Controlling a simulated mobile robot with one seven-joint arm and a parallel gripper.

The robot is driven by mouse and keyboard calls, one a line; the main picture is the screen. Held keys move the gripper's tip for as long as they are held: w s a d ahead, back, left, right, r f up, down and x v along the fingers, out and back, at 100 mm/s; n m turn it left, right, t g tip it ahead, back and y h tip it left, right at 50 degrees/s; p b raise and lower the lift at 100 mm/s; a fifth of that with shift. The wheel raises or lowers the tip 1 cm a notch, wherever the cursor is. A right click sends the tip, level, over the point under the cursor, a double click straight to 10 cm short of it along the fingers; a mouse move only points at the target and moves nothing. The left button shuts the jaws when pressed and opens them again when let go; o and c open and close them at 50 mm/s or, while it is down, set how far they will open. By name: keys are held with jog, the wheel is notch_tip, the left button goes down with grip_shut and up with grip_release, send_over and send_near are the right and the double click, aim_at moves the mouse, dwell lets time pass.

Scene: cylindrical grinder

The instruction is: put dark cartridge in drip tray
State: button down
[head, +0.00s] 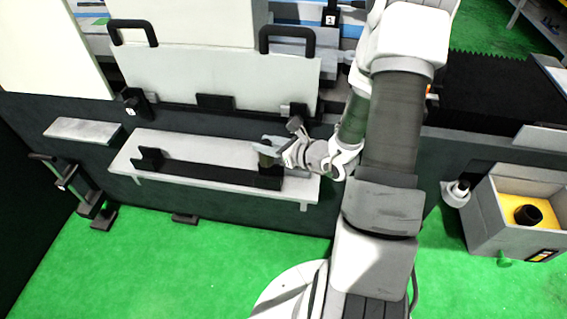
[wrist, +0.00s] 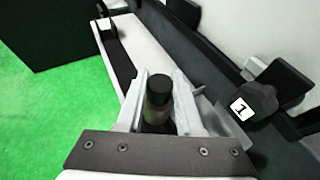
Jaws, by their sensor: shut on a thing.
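My gripper (head: 270,151) is over the right end of a long pale shelf (head: 219,144) on the machine's front. It is shut on the dark cartridge (wrist: 159,93), a dark cylinder with a black top, seen between the two pale fingers in the wrist view. In the head view the cartridge (head: 266,161) is small and partly hidden by the fingers. I cannot tell whether its bottom touches anything. No part is clearly marked as the drip tray; the long shelf and a smaller grey plate (head: 83,131) to its left are both tray-like.
A long black holder (head: 210,172) with raised ends lies on the shelf, below my gripper. A black knob labelled 1 (wrist: 257,103) is close to my right finger. A grey box (head: 483,211) with a yellow inside and a black cylinder stands at right. Green floor (head: 170,260) is open in front.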

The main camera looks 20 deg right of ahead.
jog(key=s+d+m+h+b, duration=0.1)
jog(key=s+d+b, duration=0.3)
jog(key=d, duration=0.3)
jog(key=s+d+h+b, duration=0.1)
jog(key=s+d+b, duration=0.25)
jog(key=d, duration=0.25)
jog(key=shift+t, duration=0.3)
jog(key=b+x, duration=0.1)
jog(key=x, duration=0.4)
jog(key=f+b+x, duration=0.1)
jog(key=x, duration=0.4)
jog(key=f+b+x, duration=0.1)
jog(key=x, duration=0.4)
jog(key=shift+s+f, duration=0.15)
jog(key=shift+s, duration=0.05)
jog(key=shift+f+b, duration=0.15)
jog(key=shift+b, duration=0.25)
jog(key=c, duration=0.8)
grip_release()
jog(key=shift+s, duration=0.1)
jog(key=shift+c, duration=0.2)
